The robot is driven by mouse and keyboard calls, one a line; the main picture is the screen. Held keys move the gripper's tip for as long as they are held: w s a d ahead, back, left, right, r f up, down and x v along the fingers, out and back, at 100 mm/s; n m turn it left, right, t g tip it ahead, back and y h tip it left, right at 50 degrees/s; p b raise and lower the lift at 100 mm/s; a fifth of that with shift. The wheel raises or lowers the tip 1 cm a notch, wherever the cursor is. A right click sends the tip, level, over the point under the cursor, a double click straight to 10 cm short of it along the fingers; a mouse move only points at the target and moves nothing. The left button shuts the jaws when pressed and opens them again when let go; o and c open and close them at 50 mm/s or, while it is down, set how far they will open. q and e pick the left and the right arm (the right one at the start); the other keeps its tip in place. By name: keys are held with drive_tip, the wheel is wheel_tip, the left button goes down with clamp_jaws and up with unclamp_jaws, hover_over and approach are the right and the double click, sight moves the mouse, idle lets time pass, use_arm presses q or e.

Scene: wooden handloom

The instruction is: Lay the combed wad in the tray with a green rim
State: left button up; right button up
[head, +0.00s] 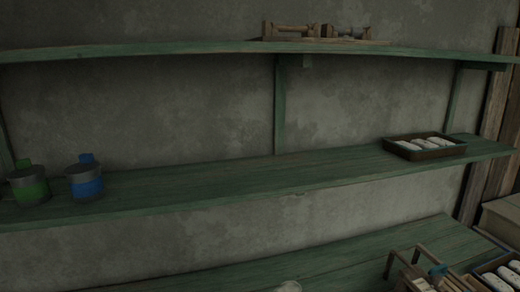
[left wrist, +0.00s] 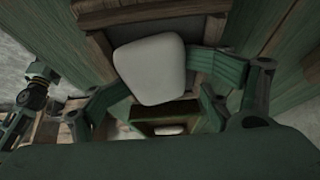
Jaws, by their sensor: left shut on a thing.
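In the left wrist view, my left gripper (left wrist: 160,82) is shut on a white, rounded, block-like wad (left wrist: 150,70), with a green-padded finger on either side. Below the wad is a wooden, box-like holder (left wrist: 200,122) with a small pale piece (left wrist: 170,130) in it. I cannot tell whether its rim is green. In the head view, a pale thing (head: 287,287) shows at the bottom edge, mostly cut off; I cannot tell if it is the wad. No tray with a clearly green rim shows in the head view.
A brown tray (head: 425,152) of white rolls sits on the green middle shelf (head: 230,176). Green (head: 29,188) and blue (head: 86,182) cans stand at its left. Wooden tools (head: 315,31) lie above. On the lower bench are a wooden frame (head: 420,262) and another tray (head: 490,279).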

use_arm(q)
drive_tip(key=shift+a+r+p, duration=0.35)
drive_tip(key=shift+r+p, duration=0.1)
drive_tip(key=shift+r, duration=0.1)
drive_tip(key=shift+c, duration=1.3)
drive_tip(key=shift+w+d+r+p, duration=0.15)
drive_tip(key=shift+d+r+p, duration=0.05)
drive_tip(key=shift+r+p, duration=0.45)
drive_tip(key=c, duration=0.4)
drive_tip(key=r+p, duration=0.5)
drive_tip(key=r, duration=0.1)
drive_tip(key=shift+d, duration=0.2)
drive_tip(key=shift+c, duration=0.6)
drive_tip(key=shift+a+f, duration=0.1)
